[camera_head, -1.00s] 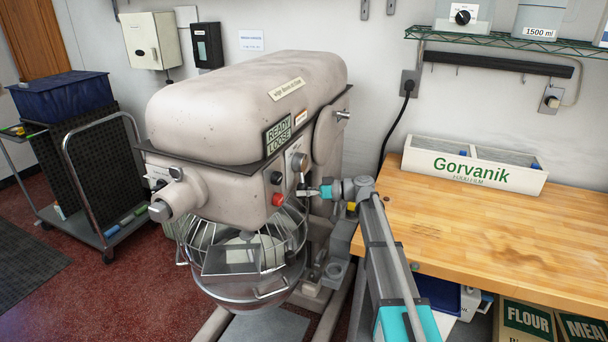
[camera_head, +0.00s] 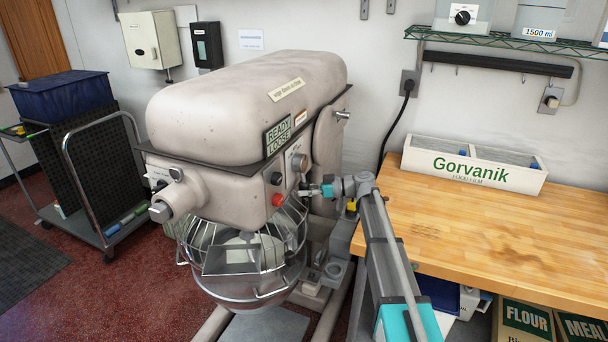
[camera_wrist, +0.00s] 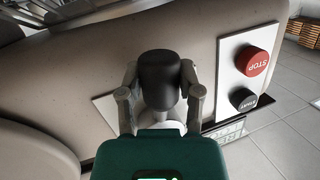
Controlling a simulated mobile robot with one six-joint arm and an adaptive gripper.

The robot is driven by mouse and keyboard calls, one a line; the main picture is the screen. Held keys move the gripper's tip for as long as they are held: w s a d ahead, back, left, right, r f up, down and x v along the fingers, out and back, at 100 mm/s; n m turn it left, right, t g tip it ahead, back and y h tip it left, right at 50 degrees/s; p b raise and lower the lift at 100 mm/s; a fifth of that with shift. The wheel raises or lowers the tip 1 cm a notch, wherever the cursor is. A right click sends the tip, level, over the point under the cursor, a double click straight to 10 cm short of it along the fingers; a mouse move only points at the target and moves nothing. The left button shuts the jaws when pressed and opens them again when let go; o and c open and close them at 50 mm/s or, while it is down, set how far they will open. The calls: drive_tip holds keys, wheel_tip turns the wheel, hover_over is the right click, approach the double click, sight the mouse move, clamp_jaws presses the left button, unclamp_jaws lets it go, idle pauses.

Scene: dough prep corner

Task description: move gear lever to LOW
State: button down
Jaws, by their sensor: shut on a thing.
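The gear lever's black knob (camera_wrist: 159,80) stands in the middle of the wrist view, in front of a pale plate (camera_wrist: 106,106) on the mixer's side. My gripper (camera_wrist: 160,92) is shut on it, with a grey finger on either side. In the head view my gripper (camera_head: 309,190) reaches the right flank of the big beige mixer (camera_head: 240,90) from the right. The lever is too small and covered there to read its position. The LOW marking cannot be made out in either view.
A red STOP button (camera_wrist: 252,61) and a black START button (camera_wrist: 243,99) sit close to the right of the lever in the wrist view. The mixer's wire guard (camera_head: 205,237) and bowl (camera_head: 250,287) are below. A wooden bench (camera_head: 480,235) stands right, largely clear.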

drive_tip(key=shift+w+d+n+t, duration=0.2)
drive_tip(key=shift+w+n+t, duration=0.1)
drive_tip(key=shift+w+n, duration=0.3)
drive_tip(key=shift+w+p, duration=0.1)
drive_tip(key=shift+p, duration=0.2)
drive_tip(key=shift+w+d+n+h+p, duration=0.3)
drive_tip(key=shift+w+n+h+p, duration=0.15)
drive_tip(key=shift+w+n+h, duration=0.4)
drive_tip(key=shift+s+t+y, duration=0.1)
drive_tip(key=shift+t+y, duration=0.15)
drive_tip(key=shift+t, duration=0.05)
drive_tip(key=shift+w+d+r+n+t+p, duration=0.2)
drive_tip(key=shift+w+n+p, duration=0.15)
drive_tip(key=shift+w+n, duration=0.15)
drive_tip(key=shift+w+d+r+n+t+p, duration=0.2)
drive_tip(key=shift+w+n+p, duration=0.15)
drive_tip(key=shift+n, duration=0.2)
